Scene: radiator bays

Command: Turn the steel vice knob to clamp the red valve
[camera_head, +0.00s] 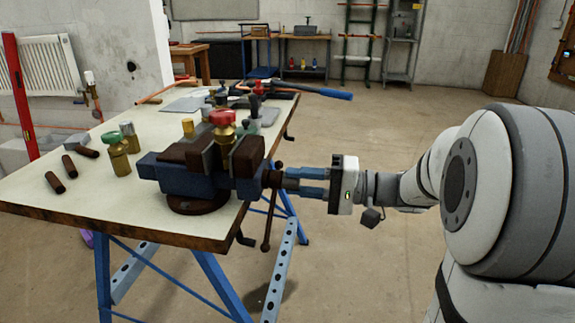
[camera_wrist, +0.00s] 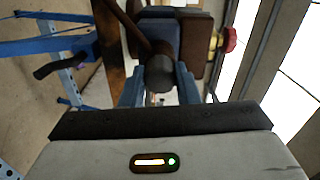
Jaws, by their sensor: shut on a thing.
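A blue vice (camera_head: 205,176) with brown jaws stands at the right edge of the workbench. The red valve (camera_head: 223,118), a brass body with a red cap, sits upright between the jaws. Its red cap also shows in the wrist view (camera_wrist: 229,40). The vice knob (camera_head: 272,178) is the dark round end of the screw, with a long bar hanging down from it. My gripper (camera_head: 285,179) reaches in from the right, its blue fingers shut around the knob. In the wrist view the knob (camera_wrist: 160,73) lies between both fingers. I cannot tell whether the jaws press on the valve.
The workbench (camera_head: 130,215) also holds a green-capped valve (camera_head: 117,155), brown rods (camera_head: 70,166), brass fittings and blue-handled tools (camera_head: 335,94) further back. The vice bar (camera_head: 268,222) hangs past the bench edge. The floor right of the bench is clear.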

